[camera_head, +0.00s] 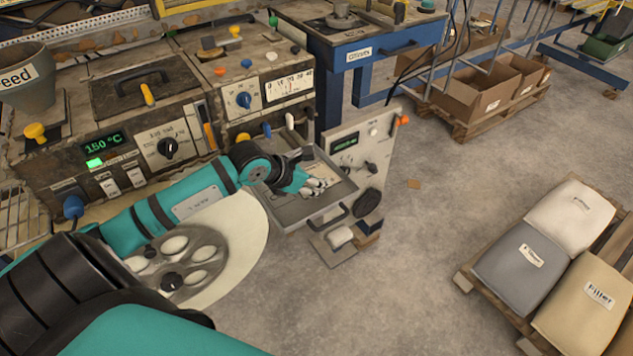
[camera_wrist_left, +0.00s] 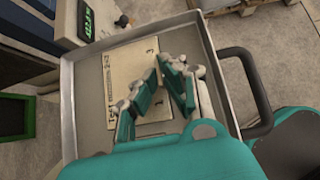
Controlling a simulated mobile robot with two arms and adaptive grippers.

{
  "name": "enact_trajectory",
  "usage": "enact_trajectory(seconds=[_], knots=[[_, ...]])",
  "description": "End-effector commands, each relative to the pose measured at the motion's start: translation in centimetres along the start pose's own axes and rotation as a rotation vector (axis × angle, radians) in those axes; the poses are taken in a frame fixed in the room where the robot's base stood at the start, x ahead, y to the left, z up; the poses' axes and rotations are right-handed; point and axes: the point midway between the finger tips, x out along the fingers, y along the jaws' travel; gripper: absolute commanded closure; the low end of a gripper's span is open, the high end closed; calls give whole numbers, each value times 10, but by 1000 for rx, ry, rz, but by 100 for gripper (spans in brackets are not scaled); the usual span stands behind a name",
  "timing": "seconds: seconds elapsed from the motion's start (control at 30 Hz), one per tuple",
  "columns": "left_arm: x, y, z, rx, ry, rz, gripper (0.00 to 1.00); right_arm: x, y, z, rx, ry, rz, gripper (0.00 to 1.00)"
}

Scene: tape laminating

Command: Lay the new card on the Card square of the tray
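A shallow grey metal tray (camera_head: 287,211) with a dark handle is in front of a small panel with a green display. In the left wrist view the tray (camera_wrist_left: 88,140) holds a pale beige card (camera_wrist_left: 130,68) with printed text along one edge. My left gripper (camera_head: 314,188) is over the tray. In the left wrist view its teal and grey fingers (camera_wrist_left: 148,92) are spread, with bare card showing between them. They hide part of the card, and I cannot tell whether they touch it. No Card square marking is readable. My right gripper is not in view.
The tray handle (camera_wrist_left: 248,90) sticks out on the right in the left wrist view. A worn machine (camera_head: 130,130) with knobs stands behind my arm.

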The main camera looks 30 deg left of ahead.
Motion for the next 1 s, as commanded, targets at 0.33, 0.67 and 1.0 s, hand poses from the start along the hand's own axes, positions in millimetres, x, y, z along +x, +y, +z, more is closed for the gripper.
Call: enact_trajectory(seconds=[0.33, 0.67, 1.0], knots=[[0, 0, 0, 0, 0, 0, 71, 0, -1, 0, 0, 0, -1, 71], [-25, 1, -1, 4, 3, 2, 71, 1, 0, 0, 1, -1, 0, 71], [-92, -1, -1, 3, 5, -1, 71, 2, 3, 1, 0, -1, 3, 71]])
